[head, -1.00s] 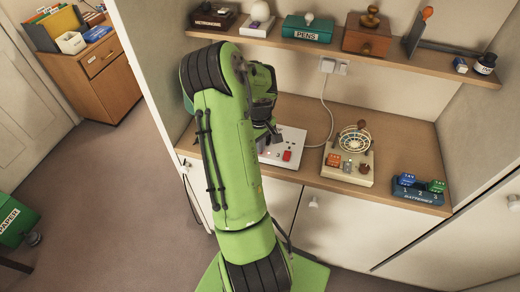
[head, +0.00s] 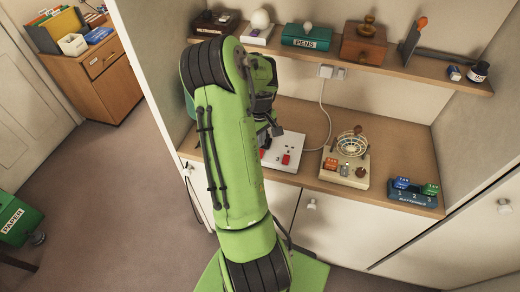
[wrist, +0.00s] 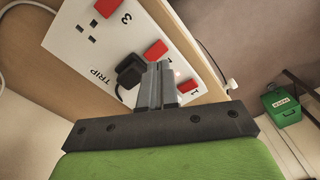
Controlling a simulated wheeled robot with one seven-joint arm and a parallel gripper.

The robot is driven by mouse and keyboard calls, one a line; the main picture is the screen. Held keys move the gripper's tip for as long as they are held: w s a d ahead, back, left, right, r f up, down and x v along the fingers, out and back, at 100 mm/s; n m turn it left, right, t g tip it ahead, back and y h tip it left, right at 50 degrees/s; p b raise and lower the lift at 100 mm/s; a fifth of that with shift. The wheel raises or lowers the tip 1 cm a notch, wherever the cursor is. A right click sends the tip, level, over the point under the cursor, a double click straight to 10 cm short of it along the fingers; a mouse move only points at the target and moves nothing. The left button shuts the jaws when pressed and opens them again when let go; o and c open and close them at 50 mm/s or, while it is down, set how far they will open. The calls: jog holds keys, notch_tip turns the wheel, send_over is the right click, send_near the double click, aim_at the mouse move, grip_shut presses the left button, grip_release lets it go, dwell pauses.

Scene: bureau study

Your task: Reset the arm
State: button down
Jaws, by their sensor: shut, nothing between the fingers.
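My green arm rises through the middle of the head view and bends toward the desk nook. My gripper (wrist: 158,84) is shut and empty in the wrist view, its grey fingers together in front of a white socket panel. In the head view the fingers are mostly hidden by the arm, near the panel's left side. The white socket panel (head: 285,152) lies on the wooden worktop. In the wrist view it shows red switches, the word TRIP, numbers and a black plug (wrist: 130,72) beside the fingertips. I cannot tell whether the fingers touch the panel or plug.
A beige device with a wire basket (head: 345,170) and a blue battery holder (head: 412,197) stand right on the worktop (head: 400,135). A shelf (head: 400,70) above holds a PENS box (head: 306,36) and a wooden box (head: 365,43).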

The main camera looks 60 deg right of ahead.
jog(key=shift+r, duration=0.65)
jog(key=w+a+r+n+t, duration=0.1)
jog(key=w+a+r+t, duration=0.1)
jog(key=w+a+r, duration=0.55)
jog(key=w+a+r+n+t, duration=0.1)
jog(key=w+a+r, duration=0.1)
jog(key=a+r, duration=0.9)
jog(key=s+a+n+t, duration=0.1)
jog(key=s+a, duration=0.4)
jog(key=a, duration=0.4)
jog(key=s+a+r+n+t, duration=0.1)
jog(key=s+a, duration=0.4)
jog(key=a, duration=0.4)
jog(key=shift+t, duration=0.3)
